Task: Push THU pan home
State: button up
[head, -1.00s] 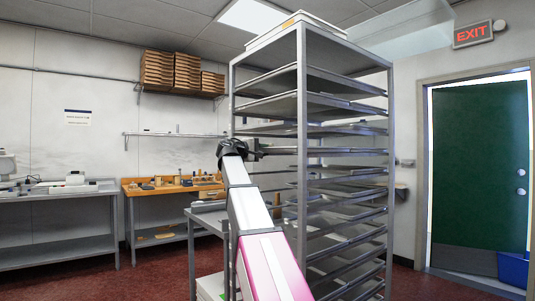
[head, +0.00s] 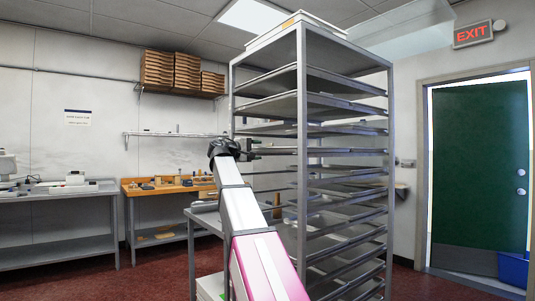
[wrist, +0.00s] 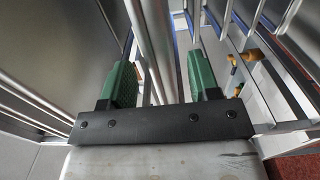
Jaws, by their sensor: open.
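A tall metal rack (head: 302,150) holds several flat sheet pans on its rails. No THU label is readable, so I cannot tell which pan is the THU pan. One upper pan (head: 330,104) shows inside the rack. My gripper (head: 256,150) is at the rack's left side, around mid-height, pointing right toward it. In the wrist view my gripper (wrist: 161,82) has its two green-padded fingers spread apart with nothing held between them. Metal bars of the rack (wrist: 158,35) show beyond and between the fingers. Whether a fingertip touches the rack cannot be told.
A steel table (head: 205,217) stands left of the rack, partly behind my arm. A wooden-topped bench (head: 165,187) and a grey bench (head: 60,192) line the back wall. A green door (head: 480,170) and blue bin (head: 513,268) are at right. Red floor shows between.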

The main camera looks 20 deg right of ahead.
jog(key=shift+v, duration=2.25)
notch_tip(320, 180, down, 45)
jog(key=s+a+g+y, duration=0.1)
jog(key=s+y, duration=0.1)
jog(key=y, duration=0.7)
jog(key=s+a+f+m+g+y, duration=0.1)
jog(key=s+a+f+y, duration=0.1)
jog(key=s+f, duration=0.5)
jog(key=s+a+f+m+g+y, duration=0.1)
jog(key=s+a+f+g+y, duration=0.1)
jog(key=s+f, duration=0.5)
jog(key=s+a+f+m+g+y, duration=0.1)
jog(key=s+a+f+y, duration=0.2)
jog(key=s+f, duration=0.5)
notch_tip(320, 180, down, 9)
jog(key=shift+r+m+g+y, duration=0.1)
jog(key=shift+m+g+y, duration=0.2)
jog(key=shift+y, duration=0.3)
jog(key=shift+a, duration=0.1)
